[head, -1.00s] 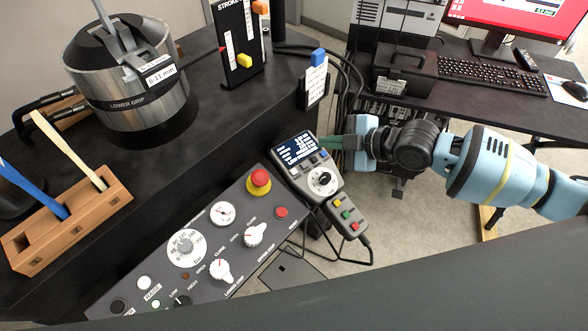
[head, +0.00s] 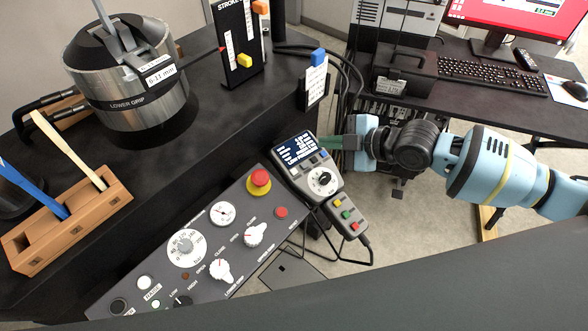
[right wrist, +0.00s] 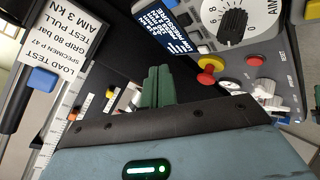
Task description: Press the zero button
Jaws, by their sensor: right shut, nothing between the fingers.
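The grey handset has a lit blue display (head: 296,150), a row of small buttons below it and a round dial (head: 323,180). One button of the row is blue (head: 323,153); the labels are too small to read, so I cannot tell which is the zero button. My right gripper (head: 324,142) is shut and empty, its green fingers beside the display's upper right corner, seemingly apart from the handset. In the right wrist view the green fingers (right wrist: 158,84) are together, left of the display (right wrist: 165,30) and the dial (right wrist: 232,27). My left gripper is out of view.
The console's red mushroom button (head: 259,181) stands left of the handset. A pendant with coloured buttons (head: 346,214) lies below it. A card with a blue clip (head: 317,78) stands above my right gripper. Black cables run behind. A desk with a keyboard (head: 490,77) is at the right.

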